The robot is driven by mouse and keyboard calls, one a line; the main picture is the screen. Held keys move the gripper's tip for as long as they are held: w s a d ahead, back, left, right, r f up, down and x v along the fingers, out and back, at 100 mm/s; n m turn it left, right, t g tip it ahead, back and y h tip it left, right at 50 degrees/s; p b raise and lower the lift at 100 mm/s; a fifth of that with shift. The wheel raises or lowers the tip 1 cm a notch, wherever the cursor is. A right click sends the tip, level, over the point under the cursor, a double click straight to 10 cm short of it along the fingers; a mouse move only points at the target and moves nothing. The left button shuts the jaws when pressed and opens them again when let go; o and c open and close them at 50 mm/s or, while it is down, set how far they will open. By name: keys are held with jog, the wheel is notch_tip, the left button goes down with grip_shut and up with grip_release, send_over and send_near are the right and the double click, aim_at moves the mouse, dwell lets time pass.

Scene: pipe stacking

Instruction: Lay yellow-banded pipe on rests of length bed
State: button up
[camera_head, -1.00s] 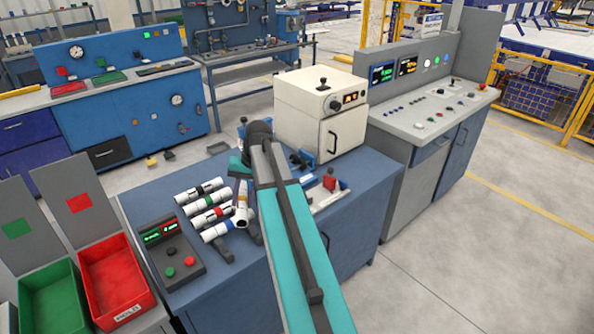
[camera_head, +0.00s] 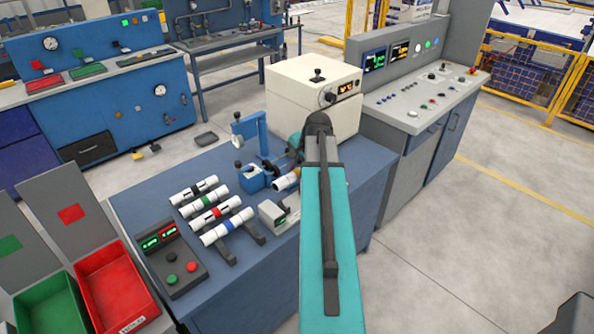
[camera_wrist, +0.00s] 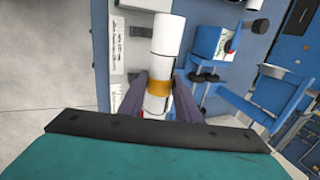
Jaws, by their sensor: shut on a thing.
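The yellow-banded pipe is white with a yellow-orange band (camera_wrist: 158,88). In the wrist view my gripper (camera_wrist: 161,92) has its two dark fingers on either side of the pipe at the band, shut on it. In the head view one end of the pipe (camera_head: 286,181) shows left of my wrist; the arm hides the rest and the fingers. A blue fixture with an upright arm (camera_head: 250,130) stands beside it, and blue parts (camera_wrist: 212,48) lie right of the pipe in the wrist view. I cannot tell which fixture part is the length bed's rests, or whether the pipe touches anything.
Several white banded pipes (camera_head: 209,203) lie on a rack left of my arm. A small grey device (camera_head: 279,213) is in front of the pipe. A cream box (camera_head: 315,95) stands behind. A button panel (camera_head: 172,258) and red bin (camera_head: 115,285) are at left.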

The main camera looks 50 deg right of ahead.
jog(key=shift+s+d+f, duration=0.1)
jog(key=shift+d+f, duration=0.05)
jog(key=shift+f+b, duration=0.35)
jog(key=b, duration=0.5)
send_over(298, 203)
jog(key=shift+f, duration=4)
jog(key=shift+f, duration=0.55)
jog(key=o, duration=1.2)
jog(key=shift+c, duration=0.2)
jog(key=shift+r, duration=0.15)
jog(key=b+v, duration=0.2)
jog(key=v, duration=1.1)
jog(key=shift+s+r, duration=0.15)
jog(key=shift+r, duration=0.15)
jog(key=shift+f, duration=0.1)
